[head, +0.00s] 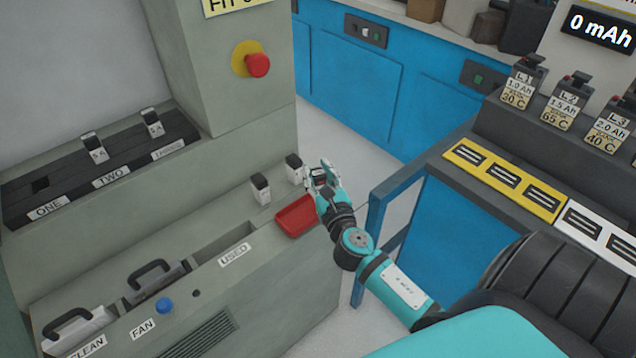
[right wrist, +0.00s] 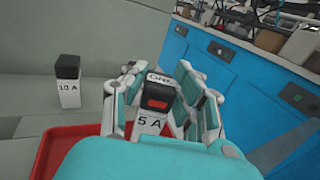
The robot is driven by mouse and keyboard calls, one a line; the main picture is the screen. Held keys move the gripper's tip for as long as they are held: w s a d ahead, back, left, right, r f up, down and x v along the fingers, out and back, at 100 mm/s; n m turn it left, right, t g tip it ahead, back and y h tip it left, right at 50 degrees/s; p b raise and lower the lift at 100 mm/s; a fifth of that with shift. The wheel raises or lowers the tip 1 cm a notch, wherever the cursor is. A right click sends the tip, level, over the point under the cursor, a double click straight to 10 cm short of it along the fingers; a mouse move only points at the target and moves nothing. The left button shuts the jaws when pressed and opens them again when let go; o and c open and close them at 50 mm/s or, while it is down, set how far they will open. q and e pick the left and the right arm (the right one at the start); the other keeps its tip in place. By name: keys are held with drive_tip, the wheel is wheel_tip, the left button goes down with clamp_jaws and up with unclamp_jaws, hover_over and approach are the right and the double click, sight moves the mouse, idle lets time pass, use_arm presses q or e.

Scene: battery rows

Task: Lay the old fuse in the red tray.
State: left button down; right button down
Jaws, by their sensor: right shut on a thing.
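My right gripper (head: 325,175) is shut on a fuse. In the right wrist view the gripper (right wrist: 160,90) has its fingers on both sides of this fuse (right wrist: 149,124), which reads 5 A and has a red window. The fuse is nearly upright in the picture. The red tray (head: 296,216) lies on the grey ledge just left of and below the gripper. Its rim also shows in the right wrist view (right wrist: 45,150), beneath the gripper. I cannot tell whether the fuse touches the tray. My left gripper is not in view.
Two black-topped fuses (head: 260,188) (head: 293,168) stand on the ledge beside the tray; one reads 10 A (right wrist: 68,85). A black fuse block (head: 100,172) holds two fuses, with an empty slot at ONE. A blue bench frame (head: 390,195) stands close on the right.

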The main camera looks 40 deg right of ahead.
sight(318, 184)
drive_tip(key=shift+f+b, duration=0.95)
drive_tip(key=shift+f, duration=0.8)
drive_tip(key=shift+f, duration=0.15)
drive_tip(key=c, duration=1)
unclamp_jaws()
drive_tip(key=shift+r, duration=0.2)
